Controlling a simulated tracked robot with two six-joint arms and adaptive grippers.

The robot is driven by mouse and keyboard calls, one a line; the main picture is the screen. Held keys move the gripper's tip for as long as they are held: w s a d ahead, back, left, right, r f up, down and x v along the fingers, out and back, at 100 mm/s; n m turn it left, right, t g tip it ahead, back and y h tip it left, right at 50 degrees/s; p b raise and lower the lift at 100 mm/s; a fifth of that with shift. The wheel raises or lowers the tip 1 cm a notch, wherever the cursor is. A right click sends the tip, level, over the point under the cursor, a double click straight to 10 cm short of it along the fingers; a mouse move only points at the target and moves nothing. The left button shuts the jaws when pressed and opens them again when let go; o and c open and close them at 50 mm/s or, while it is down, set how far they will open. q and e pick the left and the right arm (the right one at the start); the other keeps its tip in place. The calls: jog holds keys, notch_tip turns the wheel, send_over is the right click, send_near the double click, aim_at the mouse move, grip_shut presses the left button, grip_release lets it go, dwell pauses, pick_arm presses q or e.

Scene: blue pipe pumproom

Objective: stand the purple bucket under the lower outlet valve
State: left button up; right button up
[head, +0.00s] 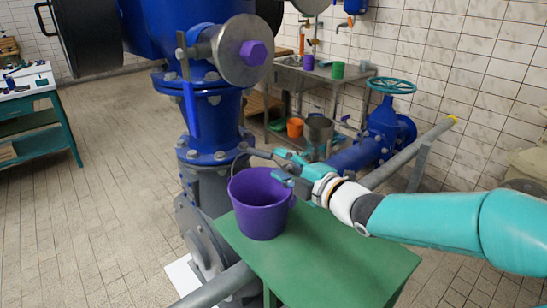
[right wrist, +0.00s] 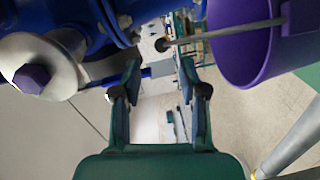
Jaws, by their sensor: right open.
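The purple bucket (head: 259,208) stands upright on a green bench (head: 335,262) beside the blue pipe column. It also shows at the upper right of the right wrist view (right wrist: 262,45), its thin grey handle reaching left across the space beyond my fingertips. My right gripper (head: 283,164) is above the bucket's rear rim, its two fingers (right wrist: 160,70) apart with nothing seen held between them. Whether a finger touches the handle I cannot tell. A steel disc with a purple hexagonal knob (head: 256,53) sits higher on the blue pipework. Which valve is the lower outlet I cannot tell. My left gripper is out of view.
A blue valve with a teal handwheel (head: 391,86) and a grey sloping pipe (head: 405,155) stand behind my right arm. A steel sink (head: 345,76) with cups is at the back wall. The bench is bare right of the bucket; the tiled floor at left is open.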

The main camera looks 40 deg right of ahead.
jog(key=shift+s+r, duration=0.15)
jog(key=shift+s, duration=1.65)
